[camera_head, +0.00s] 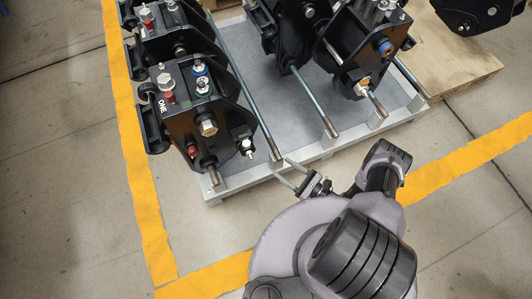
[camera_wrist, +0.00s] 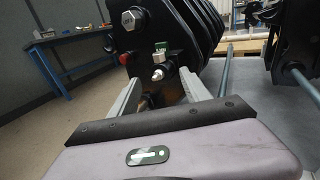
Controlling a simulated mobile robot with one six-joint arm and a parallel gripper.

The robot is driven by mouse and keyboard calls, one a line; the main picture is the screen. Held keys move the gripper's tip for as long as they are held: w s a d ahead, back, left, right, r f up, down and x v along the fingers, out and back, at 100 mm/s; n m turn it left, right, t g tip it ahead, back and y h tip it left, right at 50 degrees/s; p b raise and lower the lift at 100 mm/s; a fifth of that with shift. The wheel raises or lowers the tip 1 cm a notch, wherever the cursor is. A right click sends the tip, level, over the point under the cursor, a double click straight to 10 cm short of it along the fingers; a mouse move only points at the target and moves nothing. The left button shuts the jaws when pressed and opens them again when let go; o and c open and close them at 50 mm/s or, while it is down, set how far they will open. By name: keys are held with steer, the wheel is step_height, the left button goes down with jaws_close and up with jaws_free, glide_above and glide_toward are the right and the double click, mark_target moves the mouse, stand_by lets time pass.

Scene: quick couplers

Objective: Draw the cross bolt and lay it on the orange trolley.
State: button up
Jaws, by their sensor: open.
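Black quick couplers stand in a row on a grey pallet; the nearest coupler (camera_head: 200,110) is labelled ONE. Long steel rods with brownish ends run through or beside them, such as the rod (camera_head: 262,125) right of it. A short rod end (camera_head: 213,176) sticks out low on its front. I cannot tell for sure which is the cross bolt. My gripper (camera_head: 290,172) is open and empty at the pallet's front edge. In the wrist view its fingers (camera_wrist: 158,78) point at the coupler's face (camera_wrist: 170,25), with a rod end (camera_wrist: 147,101) low between them. No orange trolley is visible.
The pallet (camera_head: 300,157) is marked off by yellow floor lines (camera_head: 142,180). More couplers (camera_head: 360,45) stand at the right, and a wooden pallet (camera_head: 455,75) lies beyond. A blue workbench (camera_wrist: 65,50) stands in the background. The floor at left is clear.

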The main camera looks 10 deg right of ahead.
mark_target(250, 147)
steer(key=b+x, duration=0.2)
steer(key=x, duration=1.4)
steer(key=shift+a, duration=0.2)
steer(key=shift+c, duration=0.2)
jaws_close()
